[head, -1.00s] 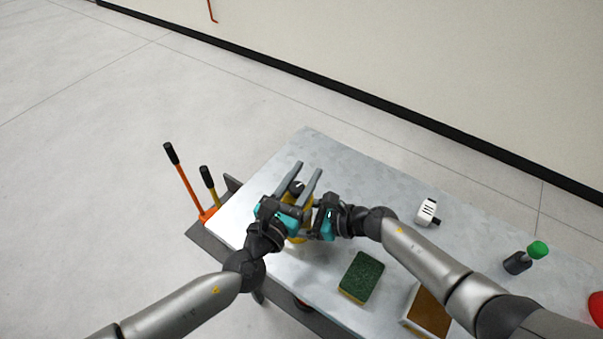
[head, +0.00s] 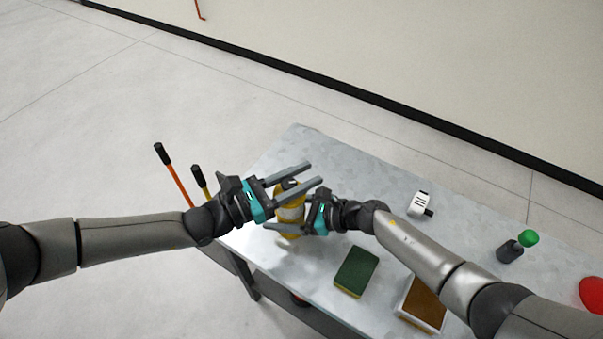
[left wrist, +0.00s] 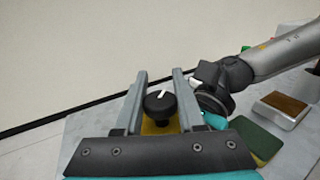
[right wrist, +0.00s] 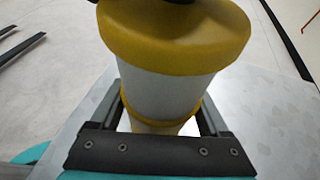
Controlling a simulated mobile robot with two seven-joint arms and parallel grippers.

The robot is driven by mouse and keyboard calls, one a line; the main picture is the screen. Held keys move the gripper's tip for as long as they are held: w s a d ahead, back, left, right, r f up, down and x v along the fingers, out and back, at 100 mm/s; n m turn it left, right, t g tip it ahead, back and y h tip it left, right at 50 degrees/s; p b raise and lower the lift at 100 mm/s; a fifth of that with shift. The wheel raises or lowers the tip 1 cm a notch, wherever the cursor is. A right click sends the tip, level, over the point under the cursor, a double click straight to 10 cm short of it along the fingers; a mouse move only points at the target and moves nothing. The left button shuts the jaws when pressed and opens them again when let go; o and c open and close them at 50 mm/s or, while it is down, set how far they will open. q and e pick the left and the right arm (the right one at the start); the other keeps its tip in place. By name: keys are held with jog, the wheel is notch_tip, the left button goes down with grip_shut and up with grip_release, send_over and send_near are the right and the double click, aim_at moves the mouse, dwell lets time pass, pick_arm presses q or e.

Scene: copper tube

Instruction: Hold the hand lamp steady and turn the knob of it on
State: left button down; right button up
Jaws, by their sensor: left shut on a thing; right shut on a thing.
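The hand lamp (head: 291,213) is yellow with a pale middle and stands upright at the table's left part. In the right wrist view its pale body (right wrist: 165,95) fills the space between the fingers of my right gripper (right wrist: 160,115), which is shut on it. The black knob (left wrist: 160,103), with a white mark, is on top of the lamp. My left gripper (head: 314,173) has its long fingers on either side of the knob and is shut on it. In the head view the fingers partly hide the knob.
A green and yellow sponge (head: 356,271), a brown-topped block (head: 423,304), a white device (head: 419,205) and a green-topped dark item (head: 511,250) lie right of the lamp on the metal table (head: 340,155). Orange and yellow handled tools (head: 173,174) stand beyond the left edge.

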pick_arm(q)
jog(key=shift+s+d+r+m+g+h, duration=0.1)
jog(key=shift+m+g+h, duration=0.25)
jog(key=shift+g, duration=0.25)
jog(key=c, duration=0.6)
grip_release()
jog(key=shift+c, duration=0.2)
jog(key=shift+o, duration=0.6)
jog(key=shift+s+t, duration=0.1)
jog(key=shift+t, duration=0.2)
